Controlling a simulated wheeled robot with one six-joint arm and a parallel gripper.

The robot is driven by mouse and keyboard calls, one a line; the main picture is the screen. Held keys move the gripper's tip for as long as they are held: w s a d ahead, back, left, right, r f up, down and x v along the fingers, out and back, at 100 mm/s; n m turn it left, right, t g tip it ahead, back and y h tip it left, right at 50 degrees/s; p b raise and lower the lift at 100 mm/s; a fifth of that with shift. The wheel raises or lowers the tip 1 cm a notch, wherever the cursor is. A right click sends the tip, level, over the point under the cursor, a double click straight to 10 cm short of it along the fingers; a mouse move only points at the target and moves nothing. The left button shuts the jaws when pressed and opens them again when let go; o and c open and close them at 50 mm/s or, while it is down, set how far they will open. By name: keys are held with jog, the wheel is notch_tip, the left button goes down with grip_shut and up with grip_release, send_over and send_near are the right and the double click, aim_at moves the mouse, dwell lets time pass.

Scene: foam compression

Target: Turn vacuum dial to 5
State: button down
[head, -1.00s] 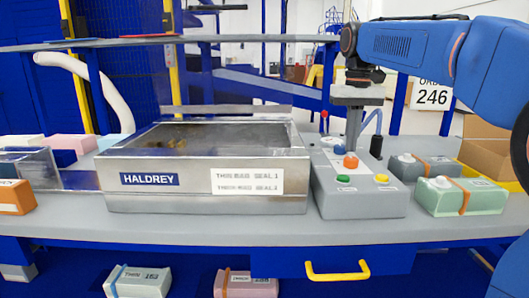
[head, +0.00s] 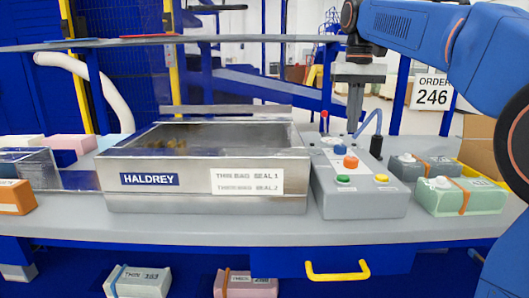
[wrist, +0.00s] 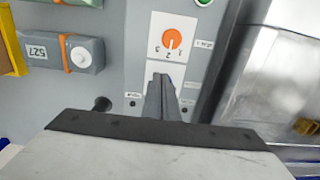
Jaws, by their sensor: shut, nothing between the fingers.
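The grey control box (head: 360,203) stands on the bench right of the steel sealer. On its top are an orange dial (head: 350,162) and a blue dial (head: 340,150) behind it. The orange dial (wrist: 172,39) sits on a white numbered plate in the wrist view, its pale mark pointing roughly toward my fingers. I cannot tell from the labels which dial is the vacuum one. My gripper (head: 353,132) is shut and empty, pointing down above the back of the box, apart from the dials. In the wrist view my fingers (wrist: 160,82) cover most of a second white plate and its dial.
The HALDREY sealer (head: 205,200) stands left of the box. Green (head: 452,204) and dark grey (head: 411,169) strapped packs lie to the right. A green button (head: 343,179), a yellow button (head: 382,178) and a black post (head: 376,146) rise from the box.

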jog(key=shift+w+a+f, duration=0.1)
jog(key=shift+a+f, duration=0.35)
jog(key=shift+f, duration=0.55)
jog(key=shift+w+a+f, duration=0.1)
jog(key=shift+a+f, duration=0.4)
jog(key=shift+f, duration=0.55)
jog(key=shift+w+a+f, duration=0.1)
jog(key=shift+a+f, duration=0.35)
jog(key=shift+f, duration=0.55)
jog(key=shift+s+d, duration=0.1)
jog(key=shift+d, duration=0.65)
jog(key=shift+d, duration=0.7)
jog(key=shift+s+d, duration=0.1)
jog(key=shift+s, duration=0.1)
jog(key=shift+r, duration=3)
